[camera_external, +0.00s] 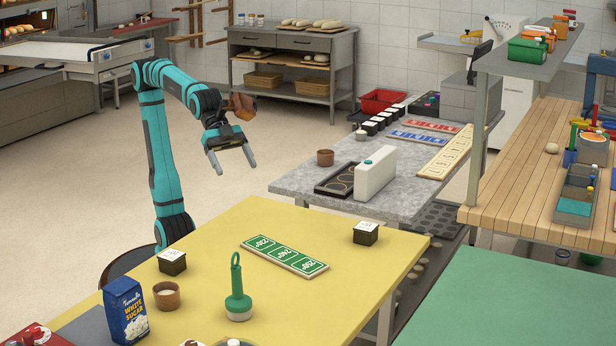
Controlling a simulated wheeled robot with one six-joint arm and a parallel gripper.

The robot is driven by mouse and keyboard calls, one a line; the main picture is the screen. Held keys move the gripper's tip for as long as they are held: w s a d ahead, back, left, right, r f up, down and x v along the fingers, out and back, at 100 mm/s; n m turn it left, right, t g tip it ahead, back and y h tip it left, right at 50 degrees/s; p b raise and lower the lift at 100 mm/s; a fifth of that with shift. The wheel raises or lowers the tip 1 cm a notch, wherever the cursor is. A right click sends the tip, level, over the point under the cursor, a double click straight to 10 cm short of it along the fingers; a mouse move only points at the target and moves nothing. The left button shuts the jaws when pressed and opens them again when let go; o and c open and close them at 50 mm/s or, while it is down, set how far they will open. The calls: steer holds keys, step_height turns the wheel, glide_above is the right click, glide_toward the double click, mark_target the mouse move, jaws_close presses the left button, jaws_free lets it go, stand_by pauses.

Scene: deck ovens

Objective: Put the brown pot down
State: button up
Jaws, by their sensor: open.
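A small brown pot (325,158) stands upright on the grey stone-topped table, near its left part, next to a black tray. A second brown pot (167,296), with pale contents, stands on the yellow table at the front left. My gripper (234,168) hangs in the air over the floor, left of the grey table and beyond the yellow one. Its two fingers point down and are spread apart, with nothing between them. It is apart from both pots. A brown shape (241,106) shows behind my wrist; I cannot tell what it is.
The yellow table (350,280) bears a green-handled tool (237,290), a green number board (284,255), black boxes and a sugar bag (126,311). On the grey table (300,186) a white block-shaped container (375,174) stands right of the pot.

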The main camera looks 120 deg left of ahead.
steer(key=s+a+r+n+t+y, duration=0.1)
steer(key=s+a+t, duration=0.3)
steer(key=s+a, duration=0.4)
steer(key=s+a+r+n+t+y, duration=0.2)
steer(key=s+a, duration=0.7)
steer(key=a, duration=0.7)
steer(key=shift+a+n+t+y, duration=0.4)
steer(key=shift+n+t+y, duration=0.5)
steer(key=shift+n+t, duration=0.15)
